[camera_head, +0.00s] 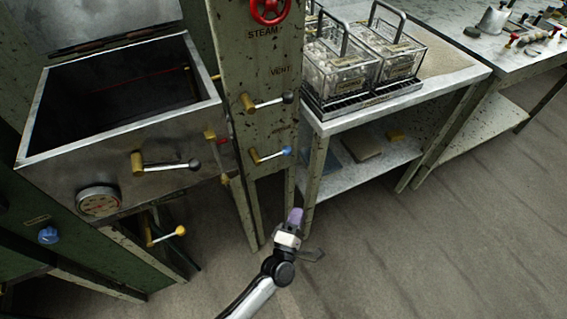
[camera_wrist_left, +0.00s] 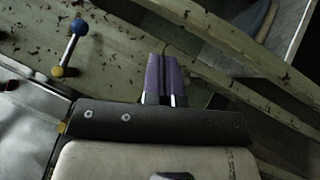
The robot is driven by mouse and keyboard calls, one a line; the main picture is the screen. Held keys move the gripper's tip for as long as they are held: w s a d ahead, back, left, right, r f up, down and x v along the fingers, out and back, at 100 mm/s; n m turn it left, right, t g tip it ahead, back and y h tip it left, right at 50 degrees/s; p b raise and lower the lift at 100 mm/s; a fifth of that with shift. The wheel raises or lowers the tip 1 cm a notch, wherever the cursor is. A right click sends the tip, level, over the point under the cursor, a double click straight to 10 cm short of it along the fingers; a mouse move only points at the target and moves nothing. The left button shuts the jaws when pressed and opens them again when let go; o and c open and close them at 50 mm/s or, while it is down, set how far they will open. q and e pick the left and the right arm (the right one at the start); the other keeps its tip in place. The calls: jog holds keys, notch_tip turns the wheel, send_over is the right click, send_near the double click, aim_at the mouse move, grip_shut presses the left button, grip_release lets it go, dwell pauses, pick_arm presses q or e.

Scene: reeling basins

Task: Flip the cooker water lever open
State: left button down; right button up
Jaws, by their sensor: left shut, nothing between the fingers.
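A lever with a blue ball knob and brass pivot (camera_head: 270,155) sits low on the speckled post beside the cooker (camera_head: 120,165). It appears to be the water lever, but its label is too small to read. It also shows in the left wrist view (camera_wrist_left: 70,46), left of the fingers. My left gripper (camera_head: 296,216) has its purple fingers shut and empty, in front of the post, to the right of and below the blue-knobbed lever, apart from it. The fingers also show in the left wrist view (camera_wrist_left: 165,76). My right gripper is in neither view.
A black-knobbed lever (camera_head: 268,102) sits above on the post, under a red steam wheel (camera_head: 269,8). The cooker's front has another black-knobbed lever (camera_head: 166,165) and a gauge (camera_head: 99,202). A yellow-knobbed lever (camera_head: 165,236) is below. A bench (camera_head: 400,103) with wire baskets stands right.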

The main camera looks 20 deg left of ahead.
pick_arm(q)
jog(key=s+a+r+n+t+y, duration=0.1)
jog(key=s+a+r+n+y, duration=0.2)
jog(key=n+y, duration=0.6)
jog(key=a+r+n, duration=0.1)
jog(key=a+n, duration=0.1)
jog(key=n, duration=0.1)
jog(key=d+r+b+x, duration=0.2)
jog(key=b+x, duration=0.1)
jog(key=x, duration=0.9)
jog(key=shift+r, duration=0.2)
jog(key=shift+w+a+n+y, duration=0.15)
jog(key=shift+a+n+y, duration=0.05)
jog(key=shift+n+y, duration=0.1)
